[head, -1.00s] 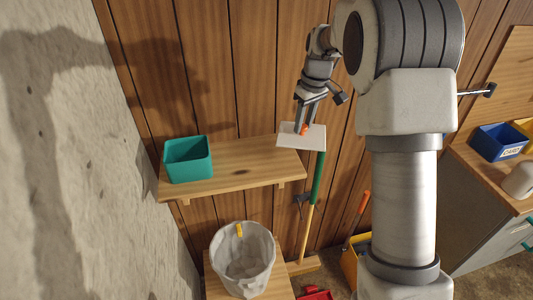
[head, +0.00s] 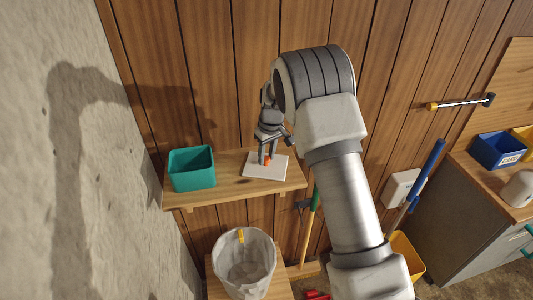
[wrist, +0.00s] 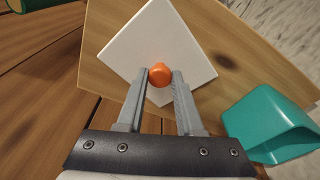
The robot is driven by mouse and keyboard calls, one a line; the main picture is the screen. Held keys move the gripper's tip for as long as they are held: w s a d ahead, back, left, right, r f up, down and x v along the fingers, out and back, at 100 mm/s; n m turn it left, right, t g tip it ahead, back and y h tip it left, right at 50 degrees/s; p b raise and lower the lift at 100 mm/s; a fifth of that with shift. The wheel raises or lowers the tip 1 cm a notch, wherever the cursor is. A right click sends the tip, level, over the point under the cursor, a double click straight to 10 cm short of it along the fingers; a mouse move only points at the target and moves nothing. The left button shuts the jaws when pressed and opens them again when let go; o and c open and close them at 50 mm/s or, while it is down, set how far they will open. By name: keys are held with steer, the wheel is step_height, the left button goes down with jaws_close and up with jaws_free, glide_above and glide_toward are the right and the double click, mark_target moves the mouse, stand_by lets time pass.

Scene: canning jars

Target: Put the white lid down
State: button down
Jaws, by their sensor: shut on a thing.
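The white lid (head: 255,167) is a flat square plate with an orange knob (wrist: 160,75) at its middle. In the head view it is over the right part of the wooden wall shelf (head: 225,189), to the right of the teal bin. My gripper (head: 268,160) points down with its fingers shut on the orange knob; the wrist view shows a fingertip on each side of the knob. The lid looks level and very close to the shelf top. I cannot tell whether it touches the shelf.
The teal bin (head: 191,168) stands on the shelf's left part, apart from the lid. Bare shelf shows between them. A lined grey bucket (head: 244,262) stands below. Wood-panelled wall is behind, and a green-handled tool (head: 313,205) is right of the shelf.

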steer(key=shift+f, duration=0.25)
steer(key=c, duration=0.6)
jaws_free()
steer(key=shift+r, duration=0.1)
steer(key=shift+o, duration=0.2)
